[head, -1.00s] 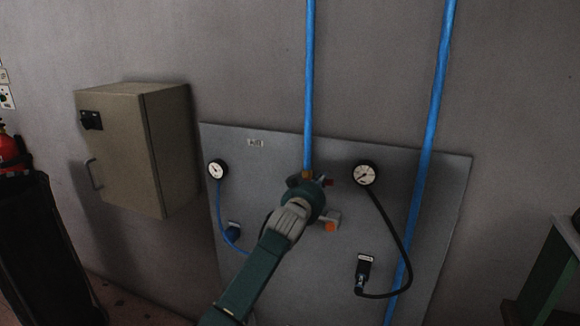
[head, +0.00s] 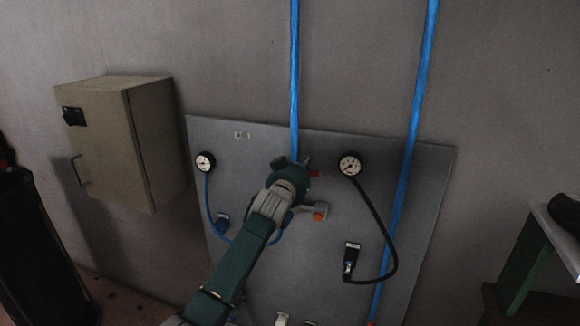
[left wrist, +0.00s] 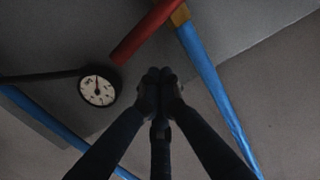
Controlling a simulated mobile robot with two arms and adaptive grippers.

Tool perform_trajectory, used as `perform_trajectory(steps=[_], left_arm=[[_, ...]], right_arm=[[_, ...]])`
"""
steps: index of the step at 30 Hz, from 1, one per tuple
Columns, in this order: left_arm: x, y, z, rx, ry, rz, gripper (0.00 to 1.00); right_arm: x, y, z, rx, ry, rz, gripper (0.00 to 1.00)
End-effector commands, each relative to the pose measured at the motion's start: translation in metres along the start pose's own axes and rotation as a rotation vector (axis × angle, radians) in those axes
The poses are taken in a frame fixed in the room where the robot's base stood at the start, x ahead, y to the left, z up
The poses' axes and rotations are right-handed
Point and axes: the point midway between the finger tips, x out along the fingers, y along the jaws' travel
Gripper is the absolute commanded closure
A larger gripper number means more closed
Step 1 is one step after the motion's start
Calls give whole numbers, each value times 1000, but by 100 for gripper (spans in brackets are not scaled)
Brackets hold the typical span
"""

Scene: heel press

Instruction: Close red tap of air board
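The grey air board (head: 395,270) is fixed to the wall. The red tap shows as a small red piece (head: 315,173) just right of my left gripper (head: 292,164) in the head view. In the left wrist view the red tap handle (left wrist: 146,32) is a long bar slanting beside a brass fitting (left wrist: 181,15) on the blue pipe. My left gripper's dark fingers (left wrist: 160,78) are drawn together, with nothing seen between them. Their tips appear below the handle in that picture, with a gap. In the head view the gripper hides the pipe fitting. My right gripper is out of view.
Two gauges (head: 205,162) (head: 350,164) flank the gripper. An orange knob (head: 319,216) sits just below it. A black hose (head: 391,225) loops at right. A second blue pipe (head: 418,100) crosses the board. A beige cabinet (head: 105,160) hangs at left.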

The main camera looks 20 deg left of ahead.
Motion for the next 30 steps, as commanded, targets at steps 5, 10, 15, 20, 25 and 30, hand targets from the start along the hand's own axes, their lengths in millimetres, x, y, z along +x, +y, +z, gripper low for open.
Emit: perform_trajectory(steps=[5, 10, 15, 20, 25, 30], left_arm=[[-22, -1, -2, 2, 1, 1, 100], [-52, 0, -2, -1, 2, 2, 100], [-80, -1, -3, 1, 2, 2, 100], [-96, -1, -4, 1, 0, 2, 100], [-101, -1, -5, 0, -1, 2, 100], [-100, -1, -6, 0, -1, 2, 100]], right_arm=[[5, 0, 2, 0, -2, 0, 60], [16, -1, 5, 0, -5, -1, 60], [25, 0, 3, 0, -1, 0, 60], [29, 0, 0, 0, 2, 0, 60], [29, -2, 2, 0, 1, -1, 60], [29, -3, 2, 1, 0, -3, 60]])
